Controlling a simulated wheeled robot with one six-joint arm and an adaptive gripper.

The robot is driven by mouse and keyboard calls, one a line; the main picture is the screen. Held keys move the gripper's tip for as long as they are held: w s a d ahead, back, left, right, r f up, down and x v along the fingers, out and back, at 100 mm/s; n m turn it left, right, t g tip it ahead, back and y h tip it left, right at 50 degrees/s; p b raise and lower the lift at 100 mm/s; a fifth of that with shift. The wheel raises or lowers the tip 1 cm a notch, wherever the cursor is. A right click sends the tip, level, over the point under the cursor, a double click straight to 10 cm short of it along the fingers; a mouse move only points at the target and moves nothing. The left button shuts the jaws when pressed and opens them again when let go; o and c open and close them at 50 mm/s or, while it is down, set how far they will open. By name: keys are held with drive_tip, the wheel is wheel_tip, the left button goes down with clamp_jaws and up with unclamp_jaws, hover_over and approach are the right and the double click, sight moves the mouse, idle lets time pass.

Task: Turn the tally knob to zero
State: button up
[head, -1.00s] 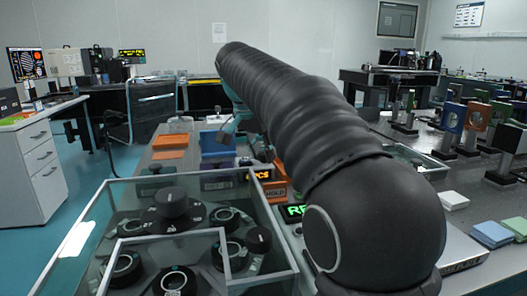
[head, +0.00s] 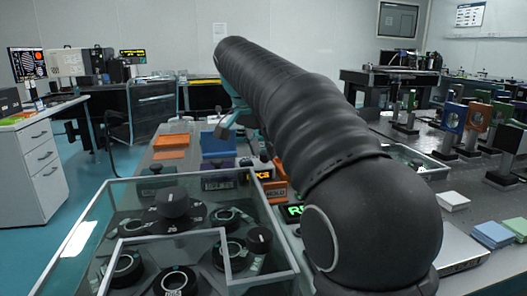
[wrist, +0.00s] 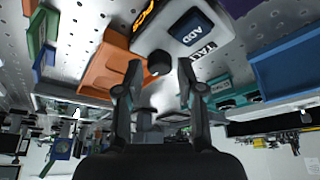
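The tally unit is a pale box (wrist: 215,33) with a dark blue ADD button (wrist: 190,30) and a TALLY label (wrist: 204,50) in the wrist view. A dark round knob (wrist: 158,63) sits at its edge, beside the label. My gripper (wrist: 160,76) is open, with one finger on each side of the knob as seen from the wrist; I cannot tell whether they touch it. Any number or mark on the knob is not readable. In the head view my arm hides most of the unit; only a small part of my gripper (head: 222,128) shows.
An orange tray (wrist: 102,68) and a blue bin (wrist: 285,65) flank the unit in the wrist view. In the head view, a glass-walled case (head: 75,240) with several black knobs stands in front, and a green-lit sign (head: 294,210) is beside my arm. Optics mounts (head: 453,118) stand right.

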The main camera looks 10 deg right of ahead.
sight(256, 168)
drive_tip(key=v, duration=0.6)
drive_tip(key=shift+r, duration=0.15)
drive_tip(key=shift+s, duration=0.15)
